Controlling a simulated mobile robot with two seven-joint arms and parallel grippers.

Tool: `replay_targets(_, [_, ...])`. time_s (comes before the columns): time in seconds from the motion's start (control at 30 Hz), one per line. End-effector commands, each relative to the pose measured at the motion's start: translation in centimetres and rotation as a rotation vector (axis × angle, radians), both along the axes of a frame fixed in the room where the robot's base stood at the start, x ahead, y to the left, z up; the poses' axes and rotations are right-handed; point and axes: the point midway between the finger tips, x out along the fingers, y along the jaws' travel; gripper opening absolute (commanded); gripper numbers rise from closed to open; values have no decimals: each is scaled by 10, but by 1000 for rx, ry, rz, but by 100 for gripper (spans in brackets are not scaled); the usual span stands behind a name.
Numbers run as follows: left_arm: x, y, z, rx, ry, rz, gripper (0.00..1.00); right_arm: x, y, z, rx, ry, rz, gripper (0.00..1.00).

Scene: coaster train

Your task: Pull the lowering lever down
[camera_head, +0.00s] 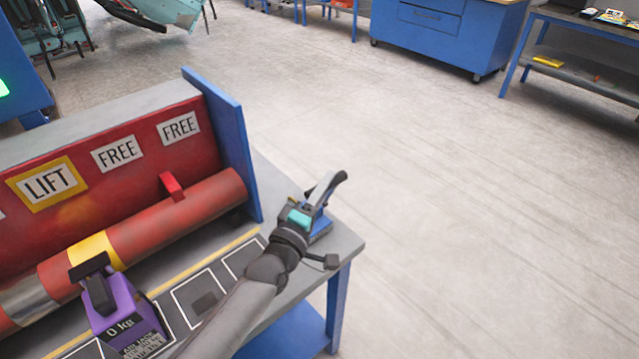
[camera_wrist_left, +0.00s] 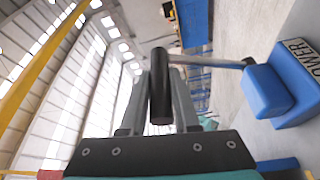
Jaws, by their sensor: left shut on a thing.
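The lowering lever has a blue base (camera_head: 321,229) at the right end of the grey bench. In the left wrist view its blue block (camera_wrist_left: 268,95) stands beside a plate whose lettering ends in "OWER". A thin rod runs from the block to a dark cylindrical handle (camera_wrist_left: 160,88). My left gripper (camera_head: 328,186) is above the base in the head view, with its arm coming from below. In the wrist view the left gripper (camera_wrist_left: 158,90) is shut on the handle, which lies between its two fingers. The gripper partly hides the lever in the head view. My right gripper is out of view.
The floor to the right is clear.

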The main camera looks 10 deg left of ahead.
Motion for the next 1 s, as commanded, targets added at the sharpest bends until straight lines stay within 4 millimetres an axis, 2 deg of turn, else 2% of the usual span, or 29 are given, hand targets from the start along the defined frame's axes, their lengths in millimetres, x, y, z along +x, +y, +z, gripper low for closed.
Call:
replay_targets(0.5, [-2, -3, -2, 14, -9, -3, 0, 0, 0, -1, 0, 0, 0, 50])
replay_targets(0.53, [-2, -3, -2, 14, -9, -3, 33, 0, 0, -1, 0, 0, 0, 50])
replay_targets(0.77, [-2, -3, -2, 14, -9, -2, 59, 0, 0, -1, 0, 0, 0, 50])
replay_targets(1.0, [-2, -2, -2, 15, -10, -1, 59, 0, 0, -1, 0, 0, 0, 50])
